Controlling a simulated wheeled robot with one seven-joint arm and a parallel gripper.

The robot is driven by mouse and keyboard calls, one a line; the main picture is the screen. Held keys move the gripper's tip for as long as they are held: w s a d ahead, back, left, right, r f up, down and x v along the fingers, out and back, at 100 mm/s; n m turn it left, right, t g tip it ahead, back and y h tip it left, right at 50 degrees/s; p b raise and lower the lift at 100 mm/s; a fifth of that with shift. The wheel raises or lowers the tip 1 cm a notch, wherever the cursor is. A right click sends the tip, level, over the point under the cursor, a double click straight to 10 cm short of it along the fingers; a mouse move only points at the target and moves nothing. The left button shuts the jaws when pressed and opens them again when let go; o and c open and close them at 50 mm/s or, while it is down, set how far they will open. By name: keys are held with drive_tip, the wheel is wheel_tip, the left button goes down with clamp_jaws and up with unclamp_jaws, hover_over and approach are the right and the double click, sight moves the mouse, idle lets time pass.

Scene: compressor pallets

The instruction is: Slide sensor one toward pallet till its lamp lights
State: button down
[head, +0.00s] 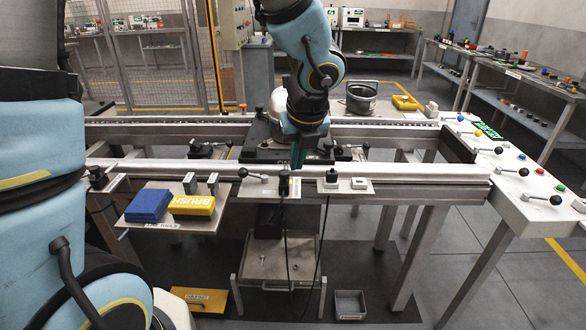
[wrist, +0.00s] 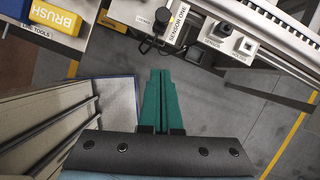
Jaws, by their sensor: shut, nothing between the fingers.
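Sensor one is a small black block (head: 283,184) on a pale plate at the near rail. In the wrist view it shows near the top (wrist: 164,20), beside a white "SENSOR ONE" label (wrist: 178,30). I cannot make out a lit lamp on it. The dark pallet (head: 262,147), marked "ONE", sits on the conveyor just behind, partly hidden by my arm. My gripper (head: 298,162) points down above the near rail, close behind sensor one. Its teal fingers (wrist: 161,75) are shut together and empty.
A black-knobbed clamp lever (head: 250,175) stands left of sensor one. A second sensor (head: 331,177) and a small white box (head: 359,183) are to its right. A tool shelf holds a blue block (head: 149,205) and a yellow brush block (head: 192,205). Cables hang below the rail.

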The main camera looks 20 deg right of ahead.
sight(286, 178)
drive_tip(key=w+f, duration=0.2)
drive_tip(key=f, duration=0.1)
drive_tip(key=w+f, duration=0.4)
drive_tip(key=f, duration=0.1)
drive_tip(key=shift+w+d+f+b, duration=0.35)
drive_tip(key=shift+d, duration=0.05)
drive_tip(key=shift+w+f, duration=0.1)
drive_tip(key=shift+w, duration=0.3)
drive_tip(key=shift+w+d+p, duration=0.2)
drive_tip(key=shift+w+p, duration=0.4)
